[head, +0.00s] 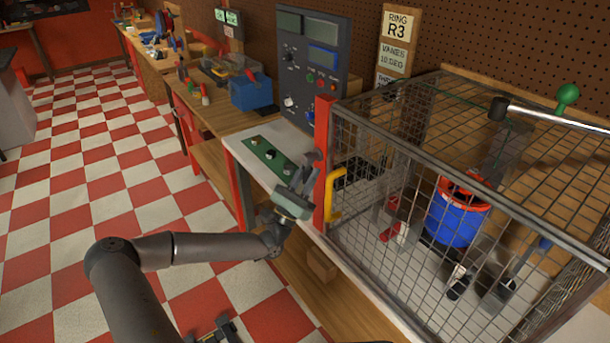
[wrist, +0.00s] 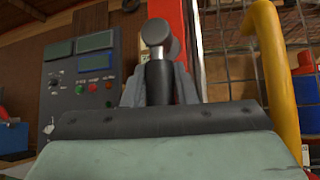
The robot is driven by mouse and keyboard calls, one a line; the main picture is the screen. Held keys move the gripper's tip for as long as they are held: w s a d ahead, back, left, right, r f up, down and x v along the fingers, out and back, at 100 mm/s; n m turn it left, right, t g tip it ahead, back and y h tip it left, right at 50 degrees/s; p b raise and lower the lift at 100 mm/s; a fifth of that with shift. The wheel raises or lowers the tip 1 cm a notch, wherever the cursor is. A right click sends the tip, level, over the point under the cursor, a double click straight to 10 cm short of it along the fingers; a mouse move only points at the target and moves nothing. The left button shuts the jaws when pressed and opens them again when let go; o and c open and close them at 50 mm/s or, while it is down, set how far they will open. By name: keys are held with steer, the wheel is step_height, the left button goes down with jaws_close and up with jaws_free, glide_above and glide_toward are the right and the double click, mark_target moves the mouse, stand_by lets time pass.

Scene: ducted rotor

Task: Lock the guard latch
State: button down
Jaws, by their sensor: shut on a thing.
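The guard is a wire mesh cage (head: 420,190) with a red post (head: 323,160) at its near left corner. A yellow handle (head: 335,195) is fixed beside the post; it also shows in the wrist view (wrist: 278,75). My gripper (head: 311,170) is beside the red post. In the wrist view its fingers (wrist: 160,92) are shut around the dark shaft of a grey latch knob (wrist: 158,35), which stands in front of the red post (wrist: 190,40). The latch's lower part is hidden by my gripper, and the latch is hard to make out in the head view.
A control panel (head: 308,60) with screens and buttons stands behind my gripper. A green plate with knobs (head: 268,152) lies on the bench to the left. Inside the cage is a blue and red rotor unit (head: 457,215). The checkered floor at left is open.

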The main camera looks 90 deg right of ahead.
steer(key=shift+f, duration=0.1)
steer(key=c, duration=1.2)
jaws_free()
steer(key=shift+o, duration=0.2)
steer(key=b+v, duration=0.5)
steer(key=v, duration=1.2)
steer(key=shift+a, duration=0.2)
